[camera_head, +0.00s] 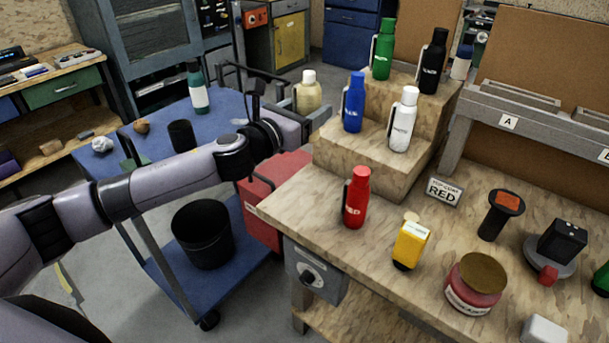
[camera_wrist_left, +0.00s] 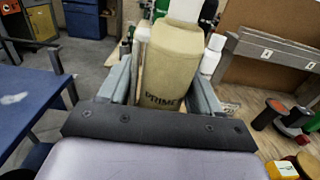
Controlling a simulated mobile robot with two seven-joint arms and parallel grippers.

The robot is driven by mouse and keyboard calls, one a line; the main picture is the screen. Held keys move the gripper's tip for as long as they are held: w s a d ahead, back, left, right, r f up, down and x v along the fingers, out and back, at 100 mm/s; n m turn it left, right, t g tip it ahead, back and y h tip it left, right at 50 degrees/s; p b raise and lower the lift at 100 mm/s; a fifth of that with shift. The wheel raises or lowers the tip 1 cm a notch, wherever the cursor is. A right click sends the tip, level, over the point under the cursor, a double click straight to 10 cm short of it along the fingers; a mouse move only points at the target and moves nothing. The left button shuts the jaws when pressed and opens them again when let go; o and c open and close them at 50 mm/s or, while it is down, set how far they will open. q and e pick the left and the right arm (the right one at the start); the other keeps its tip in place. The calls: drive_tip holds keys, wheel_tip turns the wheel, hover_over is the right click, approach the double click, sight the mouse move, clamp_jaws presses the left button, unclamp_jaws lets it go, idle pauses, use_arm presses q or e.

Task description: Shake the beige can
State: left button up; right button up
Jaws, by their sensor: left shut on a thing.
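The beige can (camera_head: 308,95) has a pale cap and is upright between the fingers of my left gripper (camera_head: 310,112). In the left wrist view the beige can (camera_wrist_left: 172,68) fills the space between the two grey fingers, with the letters "PRIME" on its front. My left gripper is shut on it and holds it in the air by the cart's right end, left of the stepped wooden stand. The fingers hide part of its sides in the wrist view. My right gripper is in neither view.
The stepped stand (camera_head: 362,168) on the workbench (camera_head: 300,225) holds green, black, blue and white bottles. A red bottle (camera_head: 357,197) stands in front. The blue cart (camera_head: 233,104) carries a teal bottle (camera_head: 198,88) and a dark cup (camera_head: 182,136).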

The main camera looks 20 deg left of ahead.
use_arm(q)
wheel_tip(320, 180, down, 4)
drive_tip(key=shift+f, duration=0.1)
drive_tip(key=shift+w+f, duration=0.15)
drive_tip(key=shift+r, duration=3.7)
wheel_tip(320, 180, down, 7)
drive_tip(key=shift+r, duration=0.1)
drive_tip(key=shift+f, duration=0.35)
drive_tip(key=shift+r, duration=3.6)
wheel_tip(320, 180, down, 7)
drive_tip(key=shift+f, duration=0.15)
drive_tip(key=shift+r, duration=0.2)
